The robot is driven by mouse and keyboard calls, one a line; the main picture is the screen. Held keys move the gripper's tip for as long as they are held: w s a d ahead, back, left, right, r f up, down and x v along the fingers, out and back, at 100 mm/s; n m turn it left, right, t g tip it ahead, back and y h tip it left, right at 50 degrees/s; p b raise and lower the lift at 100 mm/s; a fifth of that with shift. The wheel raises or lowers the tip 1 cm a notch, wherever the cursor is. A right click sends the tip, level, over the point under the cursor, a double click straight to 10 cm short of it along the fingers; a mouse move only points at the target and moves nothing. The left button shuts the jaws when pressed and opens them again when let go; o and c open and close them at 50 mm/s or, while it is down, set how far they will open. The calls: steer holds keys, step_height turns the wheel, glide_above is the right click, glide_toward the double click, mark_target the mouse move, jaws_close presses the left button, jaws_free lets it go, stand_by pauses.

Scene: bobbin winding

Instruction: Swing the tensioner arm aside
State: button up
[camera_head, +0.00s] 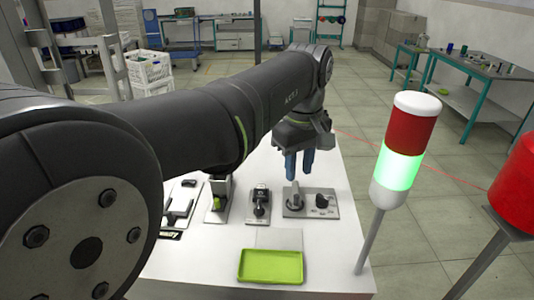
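My gripper (299,166) points down with its two blue fingers apart, and nothing shows between them. It is over a grey plate (325,211) at the right of the white table. On this plate stand a grey upright part (295,198) with a round base, just below the fingertips, and a black knob-like part (321,202) to its right. I cannot tell for sure which part is the tensioner arm. Whether the fingertips touch the upright part is also unclear.
A black device (260,203) and a device with a green part (218,202) stand left of the plate. A green tray (271,267) lies at the front of the white table (335,250). A signal tower (404,150) with its green section lit rises at the right.

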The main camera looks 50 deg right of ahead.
mark_target(296, 195)
steer(key=shift+f, duration=3.7)
steer(key=c, duration=0.6)
steer(key=shift+o, duration=0.2)
steer(key=shift+w+a, duration=0.5)
steer(key=shift+w, duration=0.35)
steer(key=shift+w+a, duration=0.3)
steer(key=shift+w, duration=0.45)
